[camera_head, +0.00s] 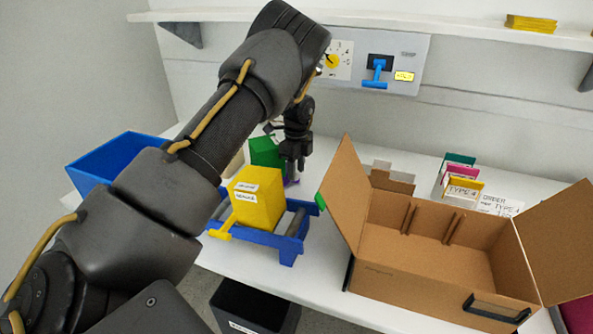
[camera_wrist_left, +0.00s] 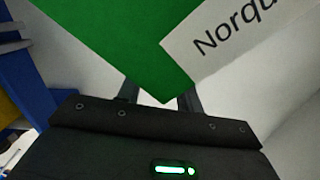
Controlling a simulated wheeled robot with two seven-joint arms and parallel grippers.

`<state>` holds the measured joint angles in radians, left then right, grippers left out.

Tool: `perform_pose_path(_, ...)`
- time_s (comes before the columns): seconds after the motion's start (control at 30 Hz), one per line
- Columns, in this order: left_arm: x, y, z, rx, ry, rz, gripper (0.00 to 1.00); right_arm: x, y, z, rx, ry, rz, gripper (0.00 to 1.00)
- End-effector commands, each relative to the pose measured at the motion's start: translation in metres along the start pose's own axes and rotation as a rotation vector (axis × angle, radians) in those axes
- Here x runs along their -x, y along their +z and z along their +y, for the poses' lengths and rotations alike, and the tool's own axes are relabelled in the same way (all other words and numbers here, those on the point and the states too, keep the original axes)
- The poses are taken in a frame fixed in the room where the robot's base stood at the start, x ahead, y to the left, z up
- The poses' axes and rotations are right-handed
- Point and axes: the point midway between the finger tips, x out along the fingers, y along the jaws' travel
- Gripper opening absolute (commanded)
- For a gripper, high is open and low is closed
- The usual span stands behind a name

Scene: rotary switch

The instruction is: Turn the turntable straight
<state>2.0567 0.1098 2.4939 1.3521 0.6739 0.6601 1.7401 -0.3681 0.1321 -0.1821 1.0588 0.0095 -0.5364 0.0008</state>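A green box (camera_head: 264,152) stands on the far side of the yellow box, partly behind my arm. In the left wrist view the green box (camera_wrist_left: 130,30) fills the upper part, set at an angle, with a white label. My left gripper (camera_head: 291,178) points down close to its right side. A little purple, perhaps the turntable (camera_head: 288,183), shows by the fingertips; most of it is hidden. In the left wrist view the fingers of the left gripper (camera_wrist_left: 160,97) stand apart, but their tips are hidden behind the green box, so their hold is unclear. My right gripper is not in view.
A yellow box (camera_head: 257,197) sits on a blue roller stand (camera_head: 287,245). A blue bin (camera_head: 105,160) is at left, an open cardboard box (camera_head: 410,275) at right, a black bin (camera_head: 255,308) below. A wall panel (camera_head: 408,52) has a yellow dial and blue lever.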

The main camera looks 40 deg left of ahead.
Motion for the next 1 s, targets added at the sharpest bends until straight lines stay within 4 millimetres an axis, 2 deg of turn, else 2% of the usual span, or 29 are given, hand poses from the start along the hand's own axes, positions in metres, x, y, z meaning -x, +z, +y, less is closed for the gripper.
perform_pose_path(0.17, -0.0099, 0.0003, 0.0001, 0.0, 0.0, -0.001, 0.36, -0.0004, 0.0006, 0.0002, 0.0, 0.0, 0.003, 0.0)
perform_pose_path(0.4, -0.0107, 0.0002, 0.0, 0.0, 0.0, 0.0, 0.36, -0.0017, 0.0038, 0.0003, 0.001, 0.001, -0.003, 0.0)
perform_pose_path(0.47, -0.0106, 0.0002, 0.0, 0.0, 0.0, 0.0, 0.31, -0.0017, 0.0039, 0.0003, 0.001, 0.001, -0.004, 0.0)
perform_pose_path(0.7, -0.0104, 0.0002, 0.0, 0.0, -0.001, 0.0, 0.0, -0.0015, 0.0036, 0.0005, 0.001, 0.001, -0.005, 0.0)
perform_pose_path(1.0, -0.0102, 0.0011, 0.0005, 0.0, -0.001, 0.0, 0.0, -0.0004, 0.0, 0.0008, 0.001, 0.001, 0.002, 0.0)
